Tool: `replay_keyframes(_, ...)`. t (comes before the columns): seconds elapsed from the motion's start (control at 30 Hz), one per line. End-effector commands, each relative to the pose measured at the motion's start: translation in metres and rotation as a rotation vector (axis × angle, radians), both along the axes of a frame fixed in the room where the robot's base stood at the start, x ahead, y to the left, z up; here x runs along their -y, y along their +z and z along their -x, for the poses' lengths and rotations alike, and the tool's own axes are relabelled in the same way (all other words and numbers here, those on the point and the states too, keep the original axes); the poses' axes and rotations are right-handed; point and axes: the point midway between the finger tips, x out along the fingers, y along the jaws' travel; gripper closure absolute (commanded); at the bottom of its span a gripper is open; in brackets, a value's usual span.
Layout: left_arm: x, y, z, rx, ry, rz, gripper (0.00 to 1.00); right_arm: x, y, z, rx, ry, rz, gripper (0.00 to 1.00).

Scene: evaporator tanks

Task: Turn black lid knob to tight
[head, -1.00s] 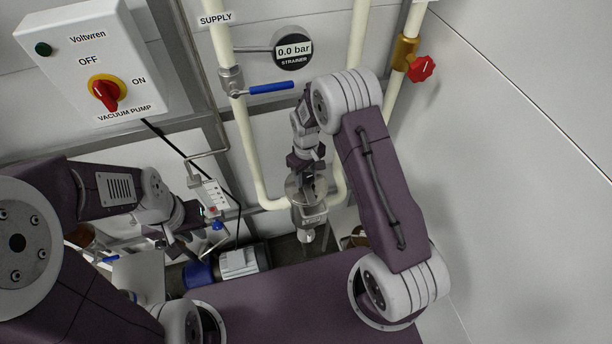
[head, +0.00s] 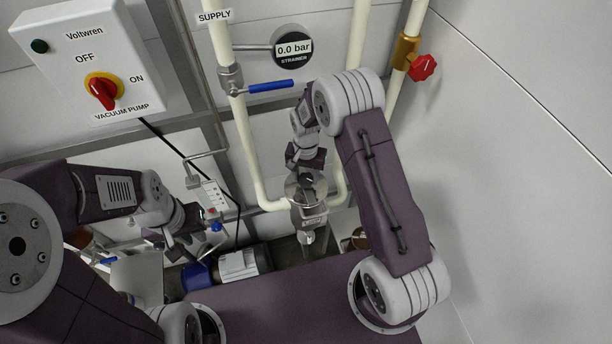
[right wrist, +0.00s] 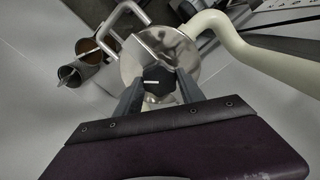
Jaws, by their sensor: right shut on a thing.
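The black lid knob (right wrist: 157,80) sits on a round shiny metal lid (right wrist: 181,50) and carries a white line on its top. In the right wrist view my right gripper (right wrist: 158,92) has one finger on each side of the knob and is shut on it. In the head view the lid (head: 318,190) tops the metal strainer body, with the knob (head: 307,180) small and dark at its middle.
A strainer gauge (head: 292,47) reads 0.0 bar. A blue valve handle (head: 270,87) sits on the supply pipe (head: 223,45), and a red valve knob (head: 423,67) is at the right. The vacuum pump switch (head: 104,91) is at upper left. A bent metal handle (right wrist: 122,22) rises beside the lid.

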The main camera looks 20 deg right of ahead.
Motion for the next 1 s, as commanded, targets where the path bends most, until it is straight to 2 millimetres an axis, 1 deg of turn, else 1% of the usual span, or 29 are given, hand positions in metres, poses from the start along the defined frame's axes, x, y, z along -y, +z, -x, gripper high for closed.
replay_keyframes(0.03,0.0,-0.0005,0.0,0.0,0.0,0.0,0.81,-0.0001,0.0014,-0.0024,0.007,-0.043,-0.001,0.95)
replay_keyframes(0.3,0.0,-0.0024,0.0,0.0,0.0,0.0,0.81,-0.0001,0.0016,-0.0026,0.008,-0.298,-0.002,0.95)
replay_keyframes(0.6,0.0,-0.0039,0.0,0.0,0.0,0.0,0.81,0.0,0.0017,-0.0027,0.009,-0.553,-0.003,0.95)
replay_keyframes(0.8,0.0,-0.0045,0.0,0.0,0.0,0.0,0.81,0.0,0.0018,-0.0027,0.008,-0.677,-0.003,0.95)
replay_keyframes(1.0,0.0,-0.0048,0.0,0.0,0.0,0.0,0.81,0.0,0.0019,-0.0027,0.008,-0.754,-0.003,0.95)
